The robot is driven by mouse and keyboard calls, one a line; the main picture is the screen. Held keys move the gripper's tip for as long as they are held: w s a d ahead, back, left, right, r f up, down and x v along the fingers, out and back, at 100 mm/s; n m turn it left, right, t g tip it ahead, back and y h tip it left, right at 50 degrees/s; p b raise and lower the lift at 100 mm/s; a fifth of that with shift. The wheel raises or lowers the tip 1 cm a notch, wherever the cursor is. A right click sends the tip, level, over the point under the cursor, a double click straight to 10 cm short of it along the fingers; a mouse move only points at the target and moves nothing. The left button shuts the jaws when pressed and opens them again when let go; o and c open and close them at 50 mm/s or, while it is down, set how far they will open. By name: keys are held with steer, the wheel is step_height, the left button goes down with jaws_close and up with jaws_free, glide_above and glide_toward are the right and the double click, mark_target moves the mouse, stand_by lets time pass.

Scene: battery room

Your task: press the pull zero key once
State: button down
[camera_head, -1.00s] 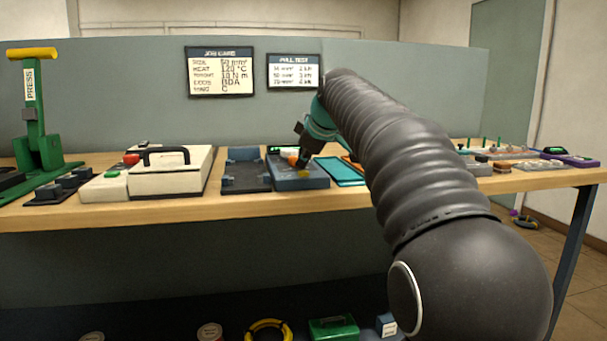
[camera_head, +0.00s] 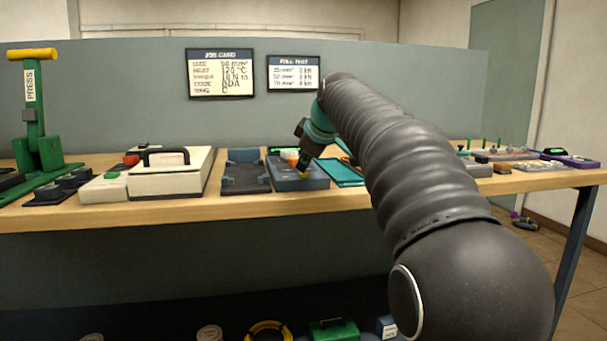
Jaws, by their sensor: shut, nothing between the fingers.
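The blue-grey pull test unit (camera_head: 315,181) lies on the bench in the middle of the view. No key label is readable.
A dark cradle (camera_head: 244,187) stands directly left of the unit, then a cream case (camera_head: 165,182) with a black handle. A teal tray (camera_head: 341,174) lies to the right. A green press (camera_head: 38,140) stands far left. Two cards hang on the panel behind.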

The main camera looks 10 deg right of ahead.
mark_target(304, 174)
steer(key=shift+f, duration=0.2)
steer(key=shift+r, duration=0.15)
stand_by(0.3)
steer(key=shift+r+p, duration=0.75)
steer(key=shift+p, duration=0.05)
steer(key=shift+r, duration=0.1)
step_height(304, 174, up, 5)
steer(key=p, duration=0.4)
steer(key=shift+p, duration=0.4)
